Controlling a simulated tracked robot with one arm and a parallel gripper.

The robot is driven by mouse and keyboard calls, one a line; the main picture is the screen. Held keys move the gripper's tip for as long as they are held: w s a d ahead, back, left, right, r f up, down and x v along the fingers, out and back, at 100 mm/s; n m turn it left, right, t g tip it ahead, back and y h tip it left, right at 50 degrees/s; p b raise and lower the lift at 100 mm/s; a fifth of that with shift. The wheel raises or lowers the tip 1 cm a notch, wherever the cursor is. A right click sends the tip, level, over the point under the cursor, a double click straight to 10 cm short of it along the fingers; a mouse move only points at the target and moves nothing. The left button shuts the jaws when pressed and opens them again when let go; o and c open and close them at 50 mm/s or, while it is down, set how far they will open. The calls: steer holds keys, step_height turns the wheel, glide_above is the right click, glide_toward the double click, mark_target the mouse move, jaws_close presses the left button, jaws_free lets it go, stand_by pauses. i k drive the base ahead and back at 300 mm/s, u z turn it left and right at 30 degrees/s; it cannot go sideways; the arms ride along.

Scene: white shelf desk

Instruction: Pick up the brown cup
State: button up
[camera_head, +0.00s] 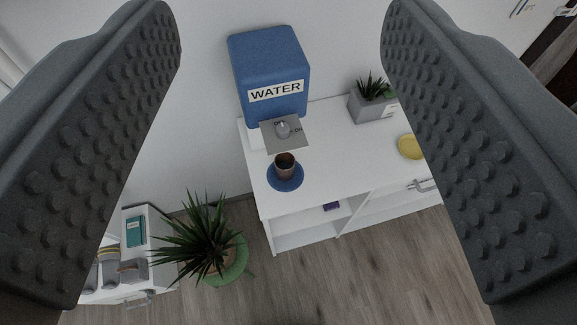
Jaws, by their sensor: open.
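My gripper (281,160) is wide open, with one dark studded finger at each side of the picture.
A potted succulent (372,100) and a yellow dish (410,147) are on the desk to the right. A low white cabinet (157,251) with several items is further left. Floor in front of the desk is clear.

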mark_target(284, 163)
steer(key=u, duration=1.7)
steer(key=k, duration=1.1)
steer(key=z, duration=1.3)
steer(key=i, duration=1)
steer(key=u, duration=0.1)
